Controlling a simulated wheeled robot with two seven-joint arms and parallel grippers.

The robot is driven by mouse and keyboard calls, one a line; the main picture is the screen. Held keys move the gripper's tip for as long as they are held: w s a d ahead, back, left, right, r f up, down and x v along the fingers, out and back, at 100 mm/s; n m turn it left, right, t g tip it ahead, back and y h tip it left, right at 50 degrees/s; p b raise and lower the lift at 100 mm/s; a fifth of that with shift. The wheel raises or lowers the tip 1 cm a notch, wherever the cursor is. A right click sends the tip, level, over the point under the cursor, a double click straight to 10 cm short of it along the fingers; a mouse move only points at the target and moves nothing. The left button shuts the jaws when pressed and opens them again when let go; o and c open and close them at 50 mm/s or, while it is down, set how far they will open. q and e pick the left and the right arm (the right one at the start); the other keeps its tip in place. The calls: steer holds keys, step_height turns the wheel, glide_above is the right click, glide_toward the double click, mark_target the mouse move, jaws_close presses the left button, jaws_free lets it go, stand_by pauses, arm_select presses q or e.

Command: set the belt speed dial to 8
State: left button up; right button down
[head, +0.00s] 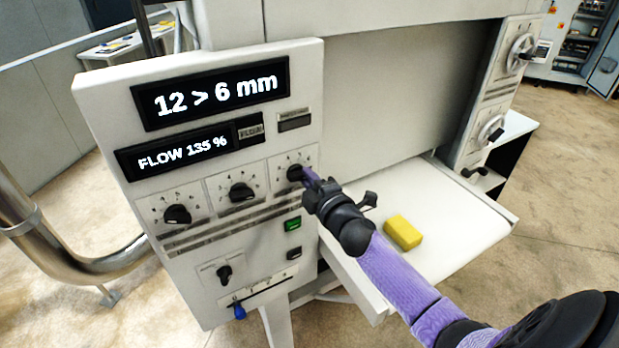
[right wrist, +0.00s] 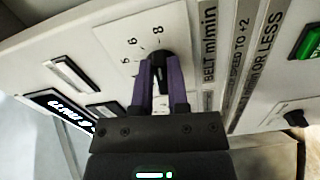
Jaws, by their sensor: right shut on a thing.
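The belt speed dial (head: 295,172) is the rightmost black knob in the upper row on the white control panel (head: 150,290). In the right wrist view the dial (right wrist: 157,58) sits on a white plate with printed numbers, an 8 among them, beside the lettering "BELT m/min". My right gripper (head: 307,178) reaches it from the front right. In the wrist view the purple fingers of this gripper (right wrist: 158,72) are shut on the knob, one on each side. The fingers partly hide the knob, and I cannot tell its exact pointer setting. My left gripper is not in view.
Two similar dials (head: 177,214) (head: 241,191) are left of the belt dial. Displays (head: 215,92) above read "12 > 6 mm" and "FLOW 135 %". A green button (head: 293,224) is below. A yellow block (head: 403,232) lies on the white table (head: 455,225) near my right arm.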

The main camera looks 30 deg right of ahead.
steer(key=shift+m, duration=0.3)
stand_by(0.4)
steer(key=c, duration=0.6)
jaws_free()
steer(key=s, duration=1)
steer(key=shift+a, duration=0.4)
steer(key=shift+f, duration=0.15)
